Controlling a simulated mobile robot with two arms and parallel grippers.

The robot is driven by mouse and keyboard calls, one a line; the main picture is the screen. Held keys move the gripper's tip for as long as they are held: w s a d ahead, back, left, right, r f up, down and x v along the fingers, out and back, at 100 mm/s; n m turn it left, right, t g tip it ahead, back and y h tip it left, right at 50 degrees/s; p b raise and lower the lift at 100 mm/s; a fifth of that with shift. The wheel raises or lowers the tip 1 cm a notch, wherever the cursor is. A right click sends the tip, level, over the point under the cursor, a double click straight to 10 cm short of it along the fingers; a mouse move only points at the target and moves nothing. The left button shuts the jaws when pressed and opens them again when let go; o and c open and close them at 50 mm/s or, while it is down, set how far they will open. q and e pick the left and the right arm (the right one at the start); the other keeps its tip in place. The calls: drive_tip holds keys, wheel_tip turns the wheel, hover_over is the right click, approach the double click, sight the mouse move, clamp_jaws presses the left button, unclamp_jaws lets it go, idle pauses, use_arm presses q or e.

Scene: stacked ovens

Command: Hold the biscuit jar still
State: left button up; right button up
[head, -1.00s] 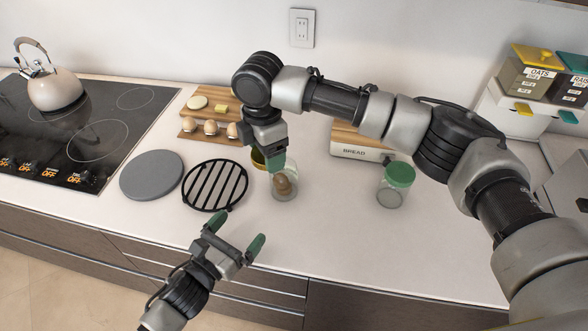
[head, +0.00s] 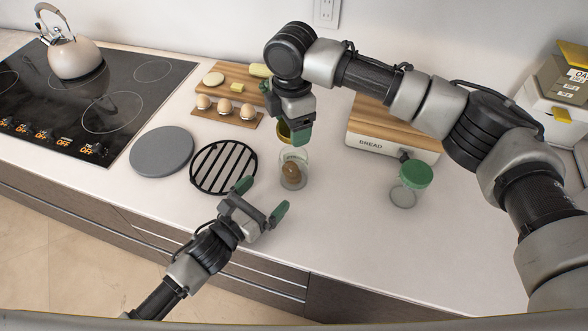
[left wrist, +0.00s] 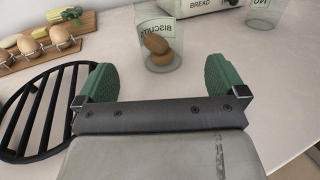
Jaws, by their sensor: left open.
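The biscuit jar (head: 293,172) is clear glass with brown biscuits inside and stands upright on the counter. Its BISCUITS label shows in the left wrist view (left wrist: 160,47). My left gripper (head: 262,198) is open and empty, in front of the jar and apart from it. The jar lies beyond the gap between its fingers in the left wrist view. My right gripper (head: 298,133) is above the jar, with a yellowish lid (head: 284,131) at its fingers. The lid is mostly hidden behind the fingers.
A black trivet (head: 223,168) and a grey round plate (head: 161,151) lie left of the jar. An egg rack (head: 226,113) is behind. The counter in front is clear.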

use_arm(q)
drive_tip(key=x, duration=1)
drive_tip(key=shift+c, duration=0.2)
drive_tip(key=c, duration=1.3)
drive_tip(key=shift+o, duration=0.2)
use_arm(e)
hover_over(292, 149)
drive_tip(key=s, duration=0.3)
drive_tip(key=shift+w+f, duration=0.1)
drive_tip(key=shift+f, duration=2.35)
drive_tip(key=shift+f, duration=0.1)
drive_tip(key=shift+f, duration=0.8)
drive_tip(key=shift+f, duration=0.55)
